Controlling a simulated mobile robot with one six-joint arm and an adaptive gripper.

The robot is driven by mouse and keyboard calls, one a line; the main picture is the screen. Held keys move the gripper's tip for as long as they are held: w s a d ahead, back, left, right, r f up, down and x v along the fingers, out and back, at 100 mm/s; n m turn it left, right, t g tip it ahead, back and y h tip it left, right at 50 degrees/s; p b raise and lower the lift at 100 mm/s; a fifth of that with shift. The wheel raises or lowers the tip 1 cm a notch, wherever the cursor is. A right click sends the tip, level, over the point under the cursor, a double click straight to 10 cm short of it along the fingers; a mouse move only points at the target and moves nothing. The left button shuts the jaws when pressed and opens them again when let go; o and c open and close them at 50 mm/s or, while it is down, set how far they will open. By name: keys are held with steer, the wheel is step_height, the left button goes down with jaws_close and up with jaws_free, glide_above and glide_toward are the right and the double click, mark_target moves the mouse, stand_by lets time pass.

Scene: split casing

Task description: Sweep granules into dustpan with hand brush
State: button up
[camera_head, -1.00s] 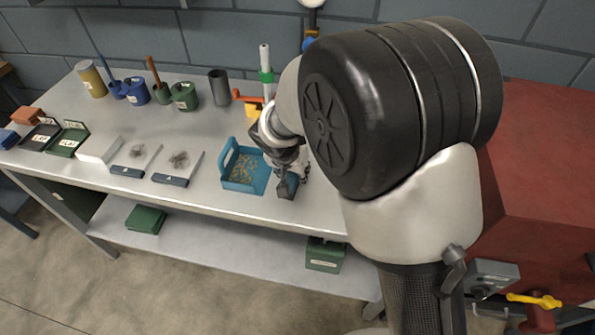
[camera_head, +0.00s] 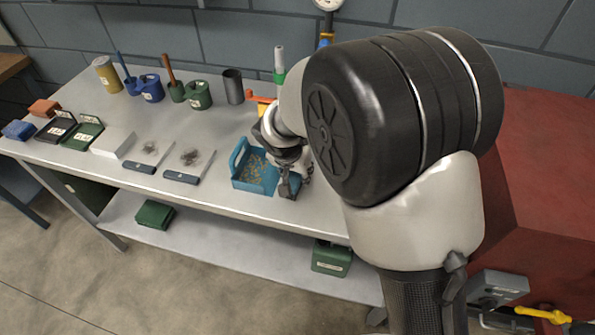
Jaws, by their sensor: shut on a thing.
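A blue open-topped tray (camera_head: 238,158) with a raised handle-like side stands near the table's front edge. Tan granules (camera_head: 262,172) lie scattered in it. My gripper (camera_head: 291,184) points down just right of the tray, close to its right edge. It is shut on a small dark blue thing (camera_head: 294,190); the fingers hide much of it, and I cannot tell whether it is the hand brush. No dustpan shows for certain.
The grey table (camera_head: 215,115) has clear room behind the tray. A white block (camera_head: 113,142) and a labelled green box (camera_head: 83,132) stand at left. Green (camera_head: 197,95) and blue (camera_head: 151,87) pots and a dark cylinder (camera_head: 232,86) stand behind. A red cabinet (camera_head: 535,190) is at right.

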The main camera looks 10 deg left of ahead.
steer(key=shift+r+p, duration=1.8)
steer(key=shift+r, duration=1.65)
steer(key=shift+n+y, duration=0.3)
steer(key=shift+n, duration=0.4)
steer(key=d, duration=0.8)
steer(key=s+d, duration=0.1)
steer(key=d, duration=0.8)
steer(key=s+d+r, duration=0.1)
steer(key=d, duration=0.7)
steer(key=shift+s+d, duration=0.1)
steer(key=shift+d, duration=0.4)
steer(key=shift+s, duration=0.15)
